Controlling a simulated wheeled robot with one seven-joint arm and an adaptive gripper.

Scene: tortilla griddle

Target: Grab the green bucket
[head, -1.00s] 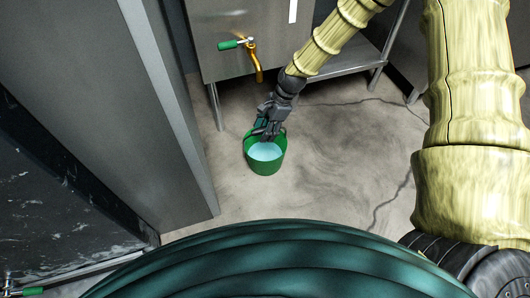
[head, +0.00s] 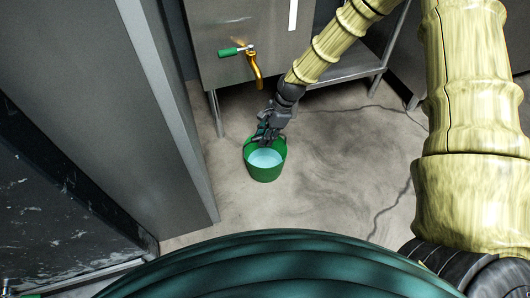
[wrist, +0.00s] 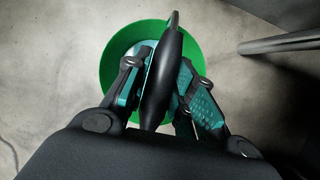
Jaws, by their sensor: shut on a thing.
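The green bucket (head: 265,172) is upright in the middle of the head view, with pale blue liquid or lining inside. My gripper (head: 266,138) is at its back rim, reaching in from above. In the wrist view the green bucket (wrist: 118,52) lies below my gripper (wrist: 158,75), whose fingers are shut on a dark upright piece, the bucket's handle (wrist: 163,70). The fingers hide part of the bucket's inside. Whether the bucket touches the floor is hard to tell.
A steel cabinet with a brass tap (head: 255,70) and green lever stands behind the bucket. A tall grey panel (head: 165,110) is at the left. A metal shelf (head: 345,67) is at the back right. The floor (head: 340,165) right of the bucket is clear.

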